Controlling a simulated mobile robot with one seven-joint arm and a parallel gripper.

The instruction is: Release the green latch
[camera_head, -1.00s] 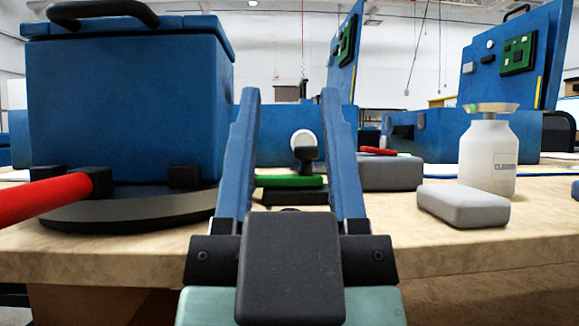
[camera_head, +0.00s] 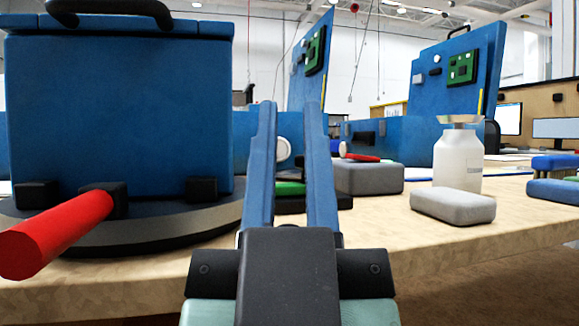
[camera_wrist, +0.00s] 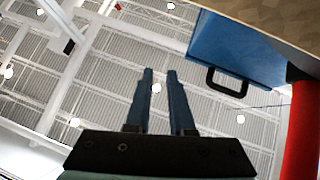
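The green latch (camera_head: 290,188) is a low green bar on a dark base, on the table behind my gripper in the head view. My blue fingers hide much of it. My gripper (camera_head: 289,104) points upward in front of the table edge, with its two fingers apart and nothing between them. In the wrist view my gripper (camera_wrist: 159,72) also shows a narrow empty gap, with the ceiling behind; the latch does not show there.
A blue lidded box (camera_head: 120,110) on a round base (camera_head: 200,232) stands left, with a red handle (camera_head: 55,235) jutting toward me. Grey blocks (camera_head: 368,178) (camera_head: 452,205) and a white bottle (camera_head: 458,160) stand right. Open blue cases (camera_head: 460,75) are behind.

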